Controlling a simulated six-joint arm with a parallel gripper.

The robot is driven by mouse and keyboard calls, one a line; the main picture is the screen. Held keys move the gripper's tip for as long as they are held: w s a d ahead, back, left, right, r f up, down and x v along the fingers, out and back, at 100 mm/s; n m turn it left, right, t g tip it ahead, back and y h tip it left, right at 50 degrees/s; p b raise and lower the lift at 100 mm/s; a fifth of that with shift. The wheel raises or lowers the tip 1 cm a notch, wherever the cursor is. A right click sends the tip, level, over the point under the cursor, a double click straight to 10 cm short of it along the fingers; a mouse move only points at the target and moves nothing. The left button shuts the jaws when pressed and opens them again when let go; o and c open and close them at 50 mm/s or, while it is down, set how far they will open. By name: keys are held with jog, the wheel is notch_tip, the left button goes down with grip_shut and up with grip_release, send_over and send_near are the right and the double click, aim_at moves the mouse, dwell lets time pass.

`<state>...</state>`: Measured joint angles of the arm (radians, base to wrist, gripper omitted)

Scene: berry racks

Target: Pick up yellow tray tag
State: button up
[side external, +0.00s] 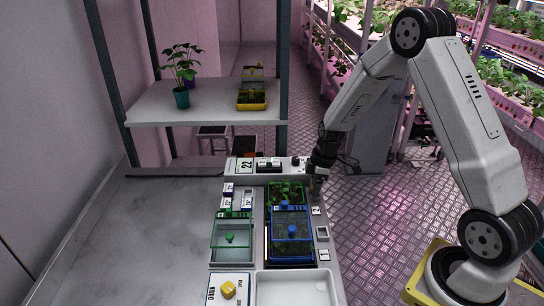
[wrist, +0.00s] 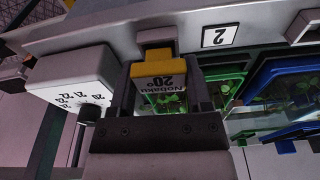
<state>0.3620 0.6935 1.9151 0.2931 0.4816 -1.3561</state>
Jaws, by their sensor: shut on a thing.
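My gripper (wrist: 160,78) is shut on the yellow tray tag (wrist: 158,57), which has a label reading "Nobaku 20°" upside down in the wrist view. The tag sits between the two dark fingers, just in front of the pale rail of the rack. I cannot tell whether it still touches the rail. The tag is too small to make out there.
A green-lidded tray (side external: 232,236) stands left of the blue one. A white basin (side external: 295,290) and a yellow knob (side external: 228,289) are at the front. A white dial box (wrist: 72,85) is close to my gripper. A shelf (side external: 150,100) holds a potted plant (side external: 182,97).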

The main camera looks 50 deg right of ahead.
jog(key=s+a+r, duration=0.3)
jog(key=s+r, duration=0.8)
jog(key=s, duration=0.2)
jog(key=shift+s+a, duration=0.2)
jog(key=shift+s, duration=0.1)
jog(key=shift+r, duration=0.1)
jog(key=shift+w, duration=0.15)
dwell(0.4)
jog(key=w+a+f, duration=0.1)
jog(key=w+a, duration=0.4)
jog(key=w, duration=0.8)
jog(key=w+a, duration=0.5)
jog(key=w, duration=0.9)
jog(key=shift+w+a+f+n, duration=0.15)
jog(key=shift+a+f+n, duration=0.05)
jog(key=shift+f+n, duration=0.15)
